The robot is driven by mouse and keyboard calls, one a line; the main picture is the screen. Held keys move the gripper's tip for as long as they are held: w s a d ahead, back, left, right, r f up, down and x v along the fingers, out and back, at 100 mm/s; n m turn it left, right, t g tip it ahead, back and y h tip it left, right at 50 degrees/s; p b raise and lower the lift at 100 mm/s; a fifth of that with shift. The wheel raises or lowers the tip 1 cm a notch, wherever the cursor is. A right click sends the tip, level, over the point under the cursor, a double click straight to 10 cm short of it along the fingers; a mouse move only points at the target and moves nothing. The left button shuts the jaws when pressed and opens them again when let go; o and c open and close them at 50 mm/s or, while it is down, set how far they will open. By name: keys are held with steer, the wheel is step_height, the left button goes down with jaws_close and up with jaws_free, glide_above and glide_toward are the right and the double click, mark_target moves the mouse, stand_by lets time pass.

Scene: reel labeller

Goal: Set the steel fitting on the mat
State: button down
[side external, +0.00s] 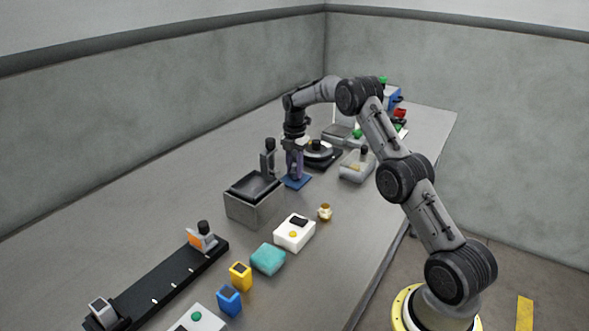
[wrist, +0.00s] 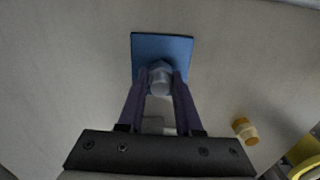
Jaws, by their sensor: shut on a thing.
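The steel fitting (wrist: 160,80) is a grey hex-headed piece between my fingertips in the wrist view. My gripper (wrist: 160,75) is shut on it, one purple finger on each side. The blue mat (wrist: 162,46) lies behind and beneath the fitting, which overlaps the mat's near part. I cannot tell whether the fitting touches the mat. In the side external view my gripper (side external: 294,174) points straight down over the mat (side external: 300,184), its tips close to the mat's surface. The fitting cannot be made out there.
A grey open box (side external: 252,207) stands close to the mat. A dark-based reel unit (side external: 319,151) is behind it, and a pale block with a black knob (side external: 355,168) is to the right. A brass fitting (side external: 325,212) and a white box (side external: 294,233) stand nearer the camera.

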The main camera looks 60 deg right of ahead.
mark_target(295, 165)
steer(key=c, duration=0.6)
jaws_free()
steer(key=shift+f, duration=0.1)
step_height(295, 165, up, 12)
steer(key=s+a+r+m+t, duration=0.1)
steer(key=s+a+r+m, duration=0.3)
steer(key=s+a+r, duration=0.4)
steer(key=s+a+r+m+t, duration=0.2)
steer(key=s+a+r+m, duration=0.35)
steer(key=a, duration=0.45)
steer(key=s+a+f+m+t, duration=0.1)
steer(key=s+a+f+m, duration=0.1)
steer(key=s, duration=0.5)
steer(key=s+a+f+m, duration=0.2)
steer(key=s+a+m, duration=0.1)
steer(key=s, duration=0.4)
steer(key=s+a+f+m+t, duration=0.1)
steer(key=s+a+f+m, duration=0.1)
steer(key=s, duration=0.5)
steer(key=a+m, duration=0.1)
steer(key=a, duration=0.1)
steer(key=shift+s+a+t, duration=0.3)
steer(key=shift+a, duration=0.1)
